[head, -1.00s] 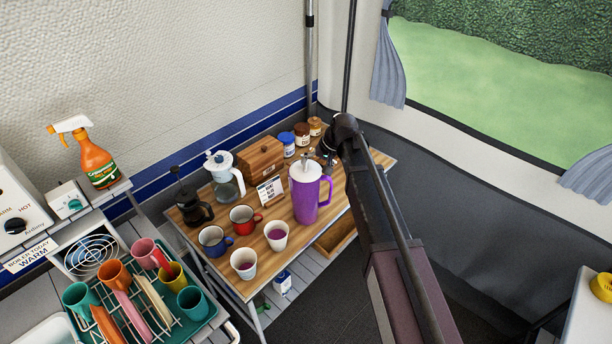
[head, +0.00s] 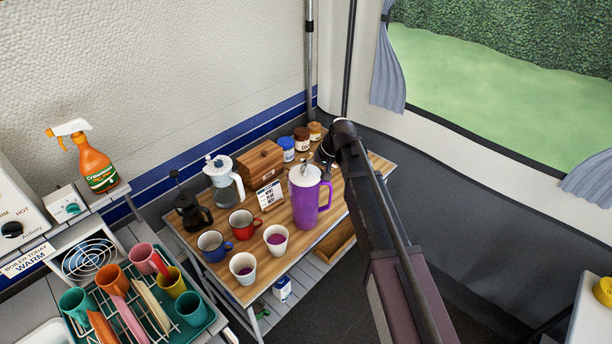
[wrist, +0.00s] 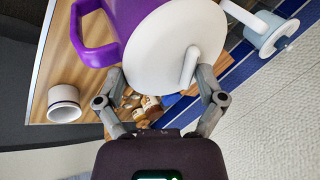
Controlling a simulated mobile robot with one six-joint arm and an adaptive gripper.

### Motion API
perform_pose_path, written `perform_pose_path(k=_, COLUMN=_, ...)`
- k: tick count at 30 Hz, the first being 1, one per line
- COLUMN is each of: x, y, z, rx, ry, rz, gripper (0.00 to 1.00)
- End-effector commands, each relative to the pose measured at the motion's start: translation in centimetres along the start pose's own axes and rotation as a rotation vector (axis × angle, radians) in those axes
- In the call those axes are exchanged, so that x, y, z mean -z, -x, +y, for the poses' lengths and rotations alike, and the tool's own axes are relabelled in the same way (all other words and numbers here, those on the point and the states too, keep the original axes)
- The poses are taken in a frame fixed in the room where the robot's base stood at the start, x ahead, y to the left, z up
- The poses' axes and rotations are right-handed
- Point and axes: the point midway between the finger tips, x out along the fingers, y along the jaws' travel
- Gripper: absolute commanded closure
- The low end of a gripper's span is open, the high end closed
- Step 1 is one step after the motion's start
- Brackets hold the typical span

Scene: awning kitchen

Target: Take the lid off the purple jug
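The purple jug (head: 305,207) stands upright on the wooden-topped table, its handle on the right. Its round white lid (head: 304,176) is on top. In the wrist view, the lid (wrist: 165,50) with its raised white grip (wrist: 189,66) fills the upper middle, and the purple jug (wrist: 97,28) shows behind it. My gripper (wrist: 160,73) is open, with its two fingers apart on either side of the lid's near edge. I cannot tell whether they touch it. In the head view, my gripper sits just behind and above the lid, partly hidden by my arm.
Several jars (head: 302,138), a wooden box (head: 261,163), a white-lidded glass pot (head: 223,180) and a cafetière (head: 191,210) stand behind and left of the jug. A red mug (head: 243,223), a blue mug (head: 213,245) and two white cups (head: 276,239) stand at front left.

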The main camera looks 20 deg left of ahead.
Motion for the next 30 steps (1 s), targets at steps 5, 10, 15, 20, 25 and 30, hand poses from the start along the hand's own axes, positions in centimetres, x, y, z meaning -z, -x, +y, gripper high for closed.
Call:
perform_pose_path(k=5, x=0.0, y=0.0, z=0.0, rx=0.000, ry=0.000, rz=-0.001, gripper=0.52)
perform_pose_path(k=10, x=0.0, y=0.0, z=-0.1, rx=0.000, ry=0.001, rz=-0.001, gripper=0.52)
perform_pose_path(k=15, x=0.0, y=0.3, z=-0.2, rx=0.000, ry=0.001, rz=-0.001, gripper=0.52)
perform_pose_path(k=20, x=0.1, y=0.9, z=-0.5, rx=0.000, ry=0.001, rz=-0.001, gripper=0.52)
perform_pose_path(k=25, x=0.3, y=2.1, z=-1.0, rx=0.000, ry=0.001, rz=-0.001, gripper=0.52)
perform_pose_path(k=30, x=0.5, y=3.5, z=-1.7, rx=0.000, ry=0.001, rz=-0.001, gripper=0.52)
